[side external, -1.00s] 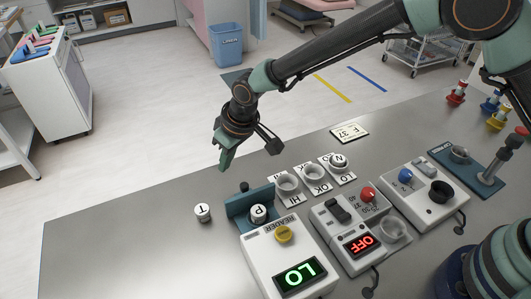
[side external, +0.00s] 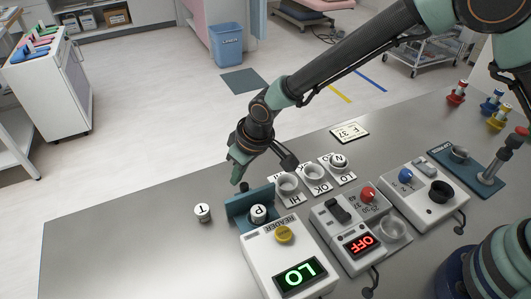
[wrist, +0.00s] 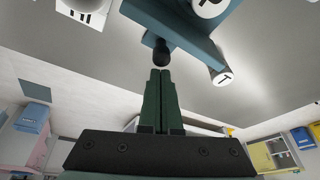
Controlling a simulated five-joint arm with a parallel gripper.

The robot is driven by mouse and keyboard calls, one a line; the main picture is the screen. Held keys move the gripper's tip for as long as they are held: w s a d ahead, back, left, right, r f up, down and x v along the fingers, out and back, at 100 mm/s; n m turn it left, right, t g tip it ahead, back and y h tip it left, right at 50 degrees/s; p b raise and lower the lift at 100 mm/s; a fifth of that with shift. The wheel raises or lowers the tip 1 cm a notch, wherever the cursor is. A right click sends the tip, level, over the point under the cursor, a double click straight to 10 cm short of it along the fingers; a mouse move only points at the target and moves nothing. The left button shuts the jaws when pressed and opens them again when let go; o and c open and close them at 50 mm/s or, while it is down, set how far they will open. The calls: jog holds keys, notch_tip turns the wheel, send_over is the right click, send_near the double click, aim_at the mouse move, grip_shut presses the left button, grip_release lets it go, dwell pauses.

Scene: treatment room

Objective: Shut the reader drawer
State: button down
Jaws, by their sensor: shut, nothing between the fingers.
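The white reader (side external: 270,258) stands on the grey table with a green "LO" display and a yellow button. Its teal drawer (side external: 238,208) sticks out at the far side, with a white cup marked P (side external: 258,213) in it. The drawer's dark knob (side external: 244,187) is on its outer end and shows in the wrist view (wrist: 161,52). My gripper (side external: 236,182) is shut and empty, pointing down, close to the knob on its outer side. In the wrist view my closed fingertips (wrist: 160,74) are just short of the knob; whether they touch cannot be told.
Several pots on label cards, one marked OK (side external: 313,176), stand close to the right of my gripper. A second device showing OFF (side external: 355,235) is right of the reader. The table's left side is clear.

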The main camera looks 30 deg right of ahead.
aim_at(255, 210)
jog(key=s, duration=0.8)
jog(key=shift+s, duration=0.25)
jog(key=shift+f, duration=0.1)
